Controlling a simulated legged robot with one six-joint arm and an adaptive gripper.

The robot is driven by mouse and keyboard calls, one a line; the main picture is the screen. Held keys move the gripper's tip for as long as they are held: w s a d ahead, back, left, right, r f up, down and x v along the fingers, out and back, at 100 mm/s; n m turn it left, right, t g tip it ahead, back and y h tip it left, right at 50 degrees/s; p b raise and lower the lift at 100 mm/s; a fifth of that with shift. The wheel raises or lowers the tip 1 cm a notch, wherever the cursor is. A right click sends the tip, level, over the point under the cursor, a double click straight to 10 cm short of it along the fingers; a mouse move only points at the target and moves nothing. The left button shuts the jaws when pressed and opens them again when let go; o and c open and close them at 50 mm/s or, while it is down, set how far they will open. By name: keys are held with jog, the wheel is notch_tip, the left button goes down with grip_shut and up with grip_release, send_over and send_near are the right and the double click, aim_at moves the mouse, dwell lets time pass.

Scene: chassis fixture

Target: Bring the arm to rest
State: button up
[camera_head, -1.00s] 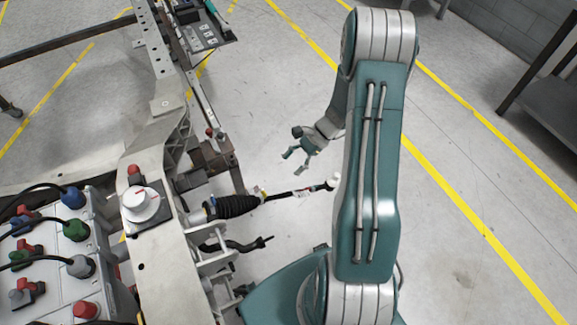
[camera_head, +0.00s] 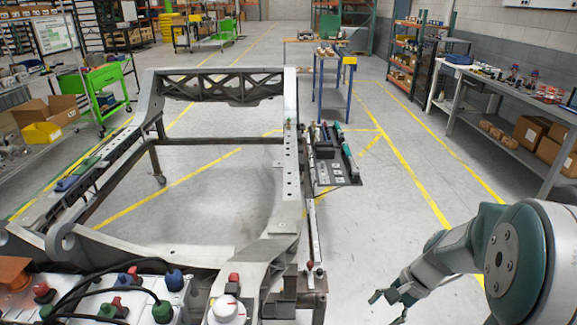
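My arm (camera_head: 475,247) is at the lower right, folded low over the floor, with its large teal and grey joint close to the camera. My gripper (camera_head: 387,307) is at the arm's far end, to the right of the chassis frame (camera_head: 289,180) and apart from it. Its fingers look spread and nothing shows between them. The lower fingertip is close to the bottom edge of the picture.
A tool tray (camera_head: 337,172) is fixed at the frame's right side. A white module with knobs and cables (camera_head: 190,300) is at the lower left. A grey workbench (camera_head: 510,105) stands at the right. Floor between the frame and the bench is clear.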

jog(key=s+a+r+n+t+h, duration=0.2)
jog(key=s+r+n, duration=0.3)
jog(key=r, duration=0.3)
jog(key=s+a+r+n+t+h, duration=0.3)
jog(key=s+r+n+t, duration=0.1)
jog(key=s+r, duration=0.4)
jog(key=shift+a+r+n+h, duration=0.3)
jog(key=shift+r+n+h, duration=0.15)
jog(key=shift+n, duration=0.35)
jog(key=shift+s, duration=0.1)
